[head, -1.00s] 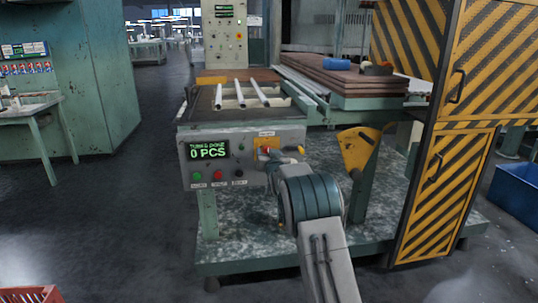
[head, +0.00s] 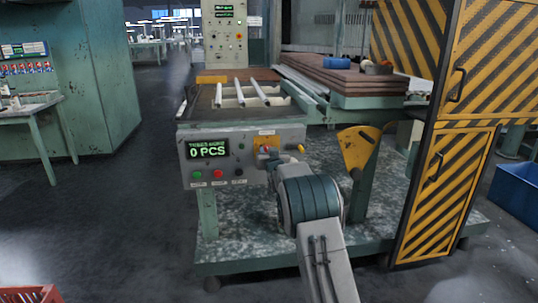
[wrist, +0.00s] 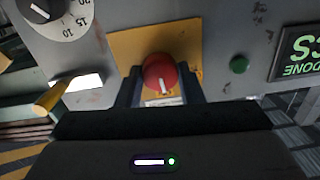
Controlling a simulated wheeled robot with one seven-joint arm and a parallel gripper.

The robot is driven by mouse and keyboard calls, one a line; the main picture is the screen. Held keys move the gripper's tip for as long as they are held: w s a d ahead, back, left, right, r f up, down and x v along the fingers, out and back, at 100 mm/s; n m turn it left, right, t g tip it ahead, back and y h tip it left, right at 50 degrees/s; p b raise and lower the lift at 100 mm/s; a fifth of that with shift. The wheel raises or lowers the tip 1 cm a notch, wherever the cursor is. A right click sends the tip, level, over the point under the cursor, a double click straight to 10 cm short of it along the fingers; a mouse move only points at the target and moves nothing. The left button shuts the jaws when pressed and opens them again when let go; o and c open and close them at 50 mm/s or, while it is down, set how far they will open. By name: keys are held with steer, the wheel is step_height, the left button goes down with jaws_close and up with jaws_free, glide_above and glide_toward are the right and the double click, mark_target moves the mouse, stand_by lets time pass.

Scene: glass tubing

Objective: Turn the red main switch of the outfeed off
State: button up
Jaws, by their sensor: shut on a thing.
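The red main switch (wrist: 158,70) is a round red knob with a white mark, on a yellow plate (wrist: 125,48) of the grey panel. In the wrist view it sits between the two dark fingers of my gripper (wrist: 160,86), which is shut on it. The white mark points down in that view. A white label just below the knob is partly covered and cannot be read. In the head view the yellow plate (head: 260,143) shows at the panel's right part, and my arm hides most of my gripper.
The panel (head: 224,138) has a lit display (head: 208,149) reading 0 PCS, with green (head: 197,175) and red (head: 218,174) buttons below. A yellow lever (wrist: 52,97) and a dial (wrist: 55,12) are near my gripper. A yellow guard (head: 357,148) stands to the right.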

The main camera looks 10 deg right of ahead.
steer(key=n+b, duration=0.5)
steer(key=n, duration=0.3)
steer(key=n+b, duration=0.5)
steer(key=n, duration=0.3)
steer(key=shift+a+f+b, duration=0.15)
steer(key=shift+a+b, duration=0.05)
steer(key=shift+b, duration=0.2)
steer(key=shift+n, duration=0.3)
steer(key=o, duration=1)
steer(key=shift+s, duration=0.15)
steer(key=s, duration=1.3)
steer(key=shift+s+r, duration=0.25)
steer(key=shift+s, duration=0.05)
